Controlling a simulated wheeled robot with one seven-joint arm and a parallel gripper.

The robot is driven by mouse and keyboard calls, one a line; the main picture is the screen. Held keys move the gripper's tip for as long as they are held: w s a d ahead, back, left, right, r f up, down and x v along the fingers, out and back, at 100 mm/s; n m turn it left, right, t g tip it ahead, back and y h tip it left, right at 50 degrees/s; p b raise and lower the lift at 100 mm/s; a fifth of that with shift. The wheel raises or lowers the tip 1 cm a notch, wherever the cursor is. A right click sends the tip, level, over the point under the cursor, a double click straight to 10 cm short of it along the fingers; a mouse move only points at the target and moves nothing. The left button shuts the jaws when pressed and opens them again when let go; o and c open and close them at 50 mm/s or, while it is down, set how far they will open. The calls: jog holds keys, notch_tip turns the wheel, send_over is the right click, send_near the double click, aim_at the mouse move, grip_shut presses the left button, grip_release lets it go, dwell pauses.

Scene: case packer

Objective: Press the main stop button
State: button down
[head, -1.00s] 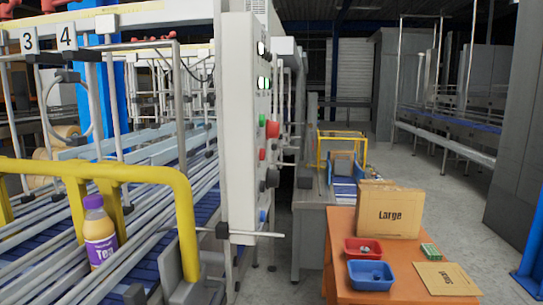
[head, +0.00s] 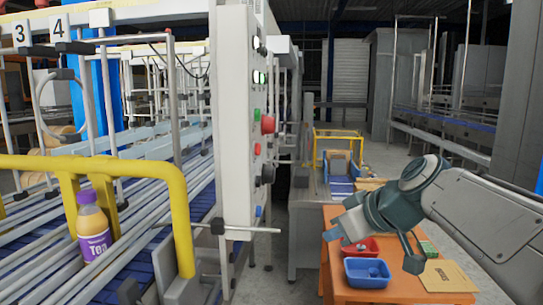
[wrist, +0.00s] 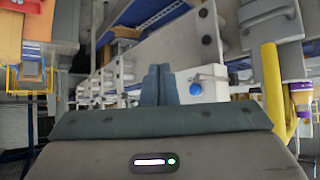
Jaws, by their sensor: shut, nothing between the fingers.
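The control panel (head: 236,120) is a tall pale cabinet seen nearly edge-on in the head view. A large red mushroom button (head: 268,124) sticks out from its right face, the likeliest main stop button. A smaller red button (head: 257,149) and a black knob (head: 268,174) sit below it. My gripper (head: 332,232) is right of the panel and lower than the large red button, apart from it. In the wrist view my gripper's fingers (wrist: 159,84) are together and empty. A blue button (wrist: 195,89) shows just beyond them; the large red button is not visible there.
A yellow rail (head: 130,168) and conveyor with a tea bottle (head: 94,228) lie left of the panel. An orange table (head: 335,285) with a red bin (head: 359,249) and a blue bin (head: 367,272) stands below my arm. A thin rod (head: 255,229) juts from the panel's base.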

aim_at(257, 149)
jog(key=w+a+r+n+t+y, duration=0.1)
jog(key=w+r+n+y, duration=0.1)
jog(key=r, duration=0.5)
jog(key=w+a+r+n+t+y, duration=0.1)
jog(key=w+r+n+t+y, duration=0.1)
jog(key=w+r+n, duration=0.2)
notch_tip(257, 149, up, 3)
jog(key=shift+w+r+b, duration=0.15)
jog(key=shift+w+b, duration=0.15)
jog(key=shift+w, duration=0.1)
jog(key=shift+a, duration=0.2)
jog(key=a+p, duration=0.2)
jog(key=a, duration=0.6)
jog(key=shift+w+a, duration=0.15)
jog(key=shift+a, duration=0.2)
dwell(0.9)
jog(key=shift+a, duration=0.4)
